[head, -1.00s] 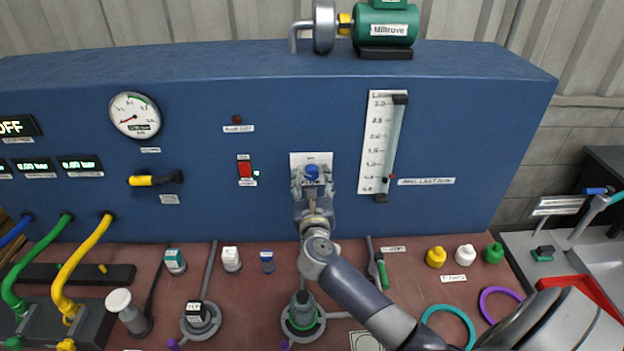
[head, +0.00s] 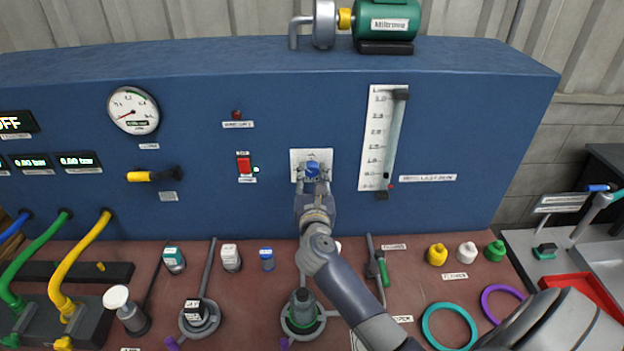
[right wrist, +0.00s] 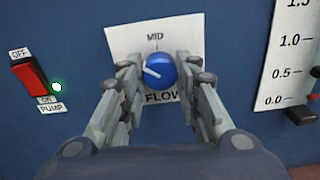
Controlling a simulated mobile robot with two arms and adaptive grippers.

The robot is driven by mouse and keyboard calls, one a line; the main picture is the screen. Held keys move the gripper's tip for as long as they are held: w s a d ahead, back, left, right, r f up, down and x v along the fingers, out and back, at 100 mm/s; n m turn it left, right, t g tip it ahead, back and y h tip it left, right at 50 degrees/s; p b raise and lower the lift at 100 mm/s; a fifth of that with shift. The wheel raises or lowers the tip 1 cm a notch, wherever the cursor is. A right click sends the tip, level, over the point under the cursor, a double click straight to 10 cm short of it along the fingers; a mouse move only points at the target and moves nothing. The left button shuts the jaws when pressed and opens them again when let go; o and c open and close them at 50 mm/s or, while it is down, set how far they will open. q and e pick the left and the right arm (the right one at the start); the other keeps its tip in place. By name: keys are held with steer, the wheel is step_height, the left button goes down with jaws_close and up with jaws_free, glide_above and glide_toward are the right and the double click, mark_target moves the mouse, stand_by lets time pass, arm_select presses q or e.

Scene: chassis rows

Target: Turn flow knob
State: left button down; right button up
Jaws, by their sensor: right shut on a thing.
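The flow knob (head: 312,168) is a round blue knob on a white plate (head: 298,157) on the blue panel. In the right wrist view the knob (right wrist: 160,71) shows a white pointer line aimed left and slightly up, with MID printed above and FLOW below. My right gripper (head: 313,178) reaches up to the panel with its fingers on the left and right sides of the knob, shut on it. The same fingers (right wrist: 162,82) frame the knob in the right wrist view. My left gripper is not in view.
Left of the knob is a red pump switch (head: 244,167) with a lit green lamp. Right of it is a tall flow gauge (head: 380,140) with a red mark near the bottom. Bottles, caps and rings, such as the teal ring (head: 427,330), lie on the red-brown bench (head: 235,290).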

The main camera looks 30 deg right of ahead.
steer(key=shift+m+b, duration=0.6)
steer(key=shift+m, duration=1.3)
steer(key=o, duration=1.1)
steer(key=shift+c, duration=0.2)
steer(key=v, duration=0.7)
steer(key=shift+s, duration=0.2)
steer(key=shift+a, duration=0.1)
